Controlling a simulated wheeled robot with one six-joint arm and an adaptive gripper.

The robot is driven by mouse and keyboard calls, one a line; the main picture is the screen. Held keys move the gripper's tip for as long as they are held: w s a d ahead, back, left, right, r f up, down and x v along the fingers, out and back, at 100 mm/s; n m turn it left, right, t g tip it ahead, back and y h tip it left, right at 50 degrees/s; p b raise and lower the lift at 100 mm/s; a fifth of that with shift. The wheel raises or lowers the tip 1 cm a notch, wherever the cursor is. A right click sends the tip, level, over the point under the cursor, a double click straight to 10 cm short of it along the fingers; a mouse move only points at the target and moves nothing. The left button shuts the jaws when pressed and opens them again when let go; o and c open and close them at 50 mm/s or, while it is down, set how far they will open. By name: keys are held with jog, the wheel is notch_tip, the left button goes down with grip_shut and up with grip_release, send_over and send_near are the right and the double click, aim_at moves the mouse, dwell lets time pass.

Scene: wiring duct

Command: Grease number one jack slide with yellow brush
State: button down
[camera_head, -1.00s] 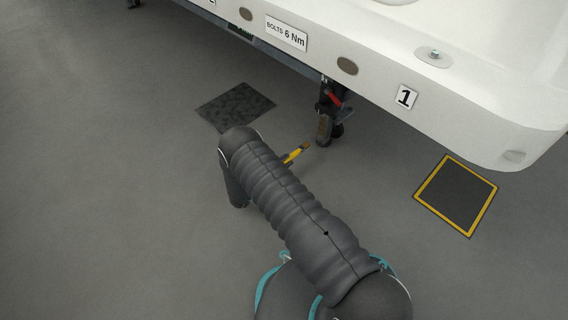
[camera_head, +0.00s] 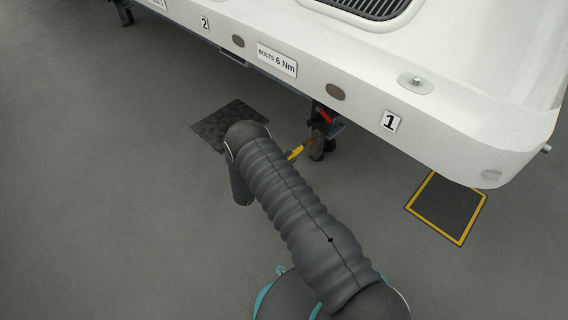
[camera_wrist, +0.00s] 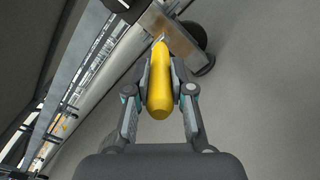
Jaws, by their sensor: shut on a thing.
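The yellow brush (camera_wrist: 160,88) is held in my gripper (camera_wrist: 160,80), its far end pointing away from the wrist. In the head view the brush (camera_head: 295,153) shows only in part, as my arm hides its rear. The number one jack (camera_head: 322,130) hangs under the white body near the "1" label (camera_head: 390,122), with a red part on it. In the wrist view the brush's tip is at the jack's metal slide (camera_wrist: 172,30); I cannot tell whether they touch. My gripper is hidden in the head view.
The white body (camera_head: 440,110) overhangs the jack from above. A dark floor plate (camera_head: 210,133) lies left of my arm, and a yellow-edged square (camera_head: 446,207) lies to the right. The grey floor is otherwise clear in front.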

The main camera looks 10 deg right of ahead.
jog(key=shift+w+d+f+b, duration=0.15)
jog(key=shift+f+b, duration=0.95)
jog(key=shift+f, duration=0.9)
jog(key=shift+w+d+f+b, duration=0.15)
jog(key=shift+f+b, duration=0.9)
jog(key=shift+f, duration=0.95)
jog(key=shift+d, duration=0.1)
jog(key=c, duration=1.7)
grip_release()
grip_shut()
jog(key=shift+x, duration=1.05)
